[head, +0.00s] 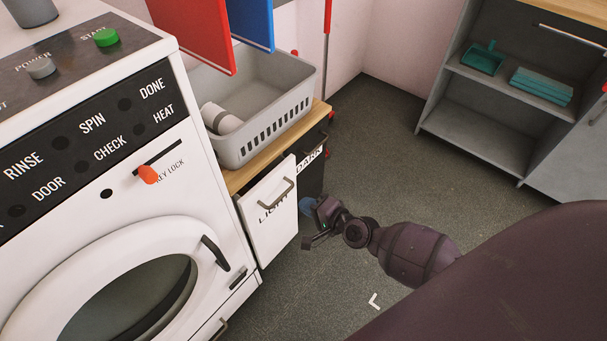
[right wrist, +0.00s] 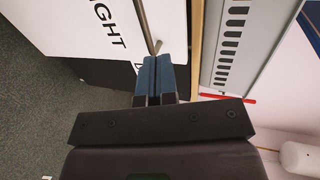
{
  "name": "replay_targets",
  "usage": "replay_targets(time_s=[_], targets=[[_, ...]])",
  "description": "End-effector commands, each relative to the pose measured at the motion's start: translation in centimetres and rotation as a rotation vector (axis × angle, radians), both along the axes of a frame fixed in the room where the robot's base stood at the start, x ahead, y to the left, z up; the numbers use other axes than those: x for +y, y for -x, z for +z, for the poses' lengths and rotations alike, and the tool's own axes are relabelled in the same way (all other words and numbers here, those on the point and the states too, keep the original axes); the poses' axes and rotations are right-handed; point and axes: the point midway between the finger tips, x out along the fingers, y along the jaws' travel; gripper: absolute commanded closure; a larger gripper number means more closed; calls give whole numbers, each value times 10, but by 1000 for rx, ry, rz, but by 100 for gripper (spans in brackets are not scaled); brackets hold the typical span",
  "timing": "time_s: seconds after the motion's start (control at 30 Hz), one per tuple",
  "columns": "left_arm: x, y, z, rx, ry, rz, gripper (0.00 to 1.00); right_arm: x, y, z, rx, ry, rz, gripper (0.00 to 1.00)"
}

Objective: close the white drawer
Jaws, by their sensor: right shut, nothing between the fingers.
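The white drawer (head: 270,228), its front marked LIGHT, sits under the wooden top beside the washing machine in the head view. Its front stands a little out from the black drawer front beside it. A grey handle (head: 277,194) is on it. My right gripper (head: 309,222) is just right of the white front. In the right wrist view, the white drawer front (right wrist: 85,28) fills the upper left, and the shut, empty fingers (right wrist: 157,68) point at the lower end of the handle (right wrist: 148,25). I cannot tell whether they touch. My left gripper is out of view.
The black drawer (head: 312,170) marked DARK is right of the white one. A grey basket (head: 262,140) stands on the wooden top. The washing machine (head: 205,165) is close on the left. A grey shelf unit (head: 475,130) stands back right. The floor between is clear.

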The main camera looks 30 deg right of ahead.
Motion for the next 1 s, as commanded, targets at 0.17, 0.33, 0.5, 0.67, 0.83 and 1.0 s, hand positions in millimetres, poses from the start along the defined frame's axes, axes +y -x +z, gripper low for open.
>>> replay_targets(time_s=[0.17, 0.33, 0.5, 0.67, 0.83, 1.0], targets=[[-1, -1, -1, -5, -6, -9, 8, 11, -28, -13, 5, -2, 1, 100], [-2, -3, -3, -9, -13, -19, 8, 20, -53, -22, 6, -1, 1, 100], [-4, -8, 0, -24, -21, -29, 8, 29, -77, -24, 3, 0, 1, 100], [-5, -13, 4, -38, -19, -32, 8, 35, -95, -23, 1, -1, 1, 100], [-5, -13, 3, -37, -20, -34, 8, 37, -103, -23, 2, 0, 1, 100], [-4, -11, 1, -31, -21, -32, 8, 38, -104, -23, 2, 0, 1, 100]])
